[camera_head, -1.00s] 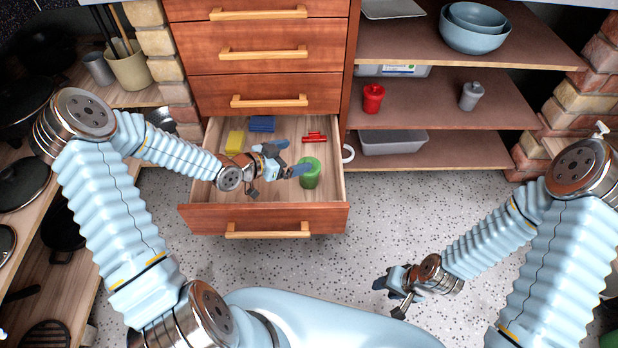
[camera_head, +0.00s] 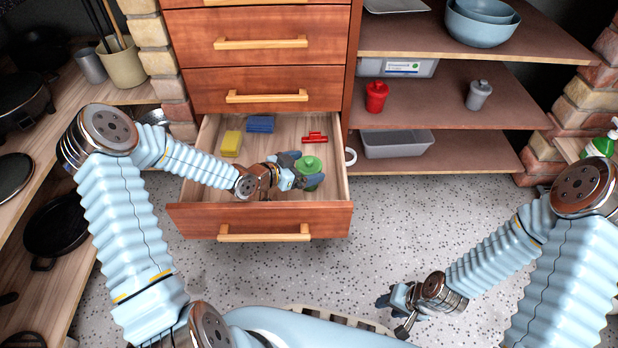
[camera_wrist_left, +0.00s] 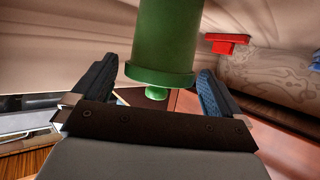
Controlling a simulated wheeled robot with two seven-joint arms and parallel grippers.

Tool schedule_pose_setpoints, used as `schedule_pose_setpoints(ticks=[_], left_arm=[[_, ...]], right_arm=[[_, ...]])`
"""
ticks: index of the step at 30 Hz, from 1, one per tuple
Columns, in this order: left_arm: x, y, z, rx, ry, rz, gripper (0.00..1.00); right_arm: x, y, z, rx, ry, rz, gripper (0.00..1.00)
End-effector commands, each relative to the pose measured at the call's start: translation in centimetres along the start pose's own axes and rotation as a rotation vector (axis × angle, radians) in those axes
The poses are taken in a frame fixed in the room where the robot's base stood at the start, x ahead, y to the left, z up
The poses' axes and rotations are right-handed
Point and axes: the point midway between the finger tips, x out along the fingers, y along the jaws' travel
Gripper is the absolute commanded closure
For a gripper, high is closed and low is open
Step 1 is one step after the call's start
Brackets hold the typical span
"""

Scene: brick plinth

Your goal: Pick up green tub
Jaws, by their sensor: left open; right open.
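The green tub (camera_head: 309,168) stands in the open bottom drawer, near its right side. My left gripper (camera_head: 306,170) reaches into the drawer with its jaws open around the tub. In the left wrist view the green tub (camera_wrist_left: 165,45) sits between the two dark fingers (camera_wrist_left: 155,92), with a gap to each; its knobbed lid points toward the palm. My right gripper (camera_head: 394,312) is open and empty, low over the speckled floor, away from the drawer.
The drawer (camera_head: 185,218) also holds a yellow sponge (camera_head: 231,143), a blue item (camera_head: 260,124) and a red clip (camera_head: 314,137). A white ring-shaped handle (camera_head: 350,156) shows beside the drawer's right wall. Shelves (camera_head: 440,165) with containers stand to the right.

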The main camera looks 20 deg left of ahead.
Motion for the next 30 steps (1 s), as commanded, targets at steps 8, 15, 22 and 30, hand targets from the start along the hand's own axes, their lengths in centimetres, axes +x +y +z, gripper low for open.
schedule_pose_setpoints(ticks=[8, 15, 22, 30], left_arm=[[3.1, 0.1, -0.3, 0.000, 0.000, 0.001, 0.00], [3.1, 0.0, -0.3, 0.000, 0.000, 0.000, 0.08], [3.1, 0.0, -0.3, 0.000, 0.000, 0.000, 0.43], [3.1, 0.0, -0.3, 0.000, 0.000, 0.000, 0.48]], right_arm=[[0.5, 0.1, 0.0, 0.000, -0.001, -0.001, 0.57], [0.5, 0.1, 0.0, 0.000, -0.001, -0.001, 0.57], [0.5, 0.1, 0.0, 0.000, -0.001, -0.001, 0.57], [0.5, 0.1, 0.0, 0.000, -0.001, -0.001, 0.57]])
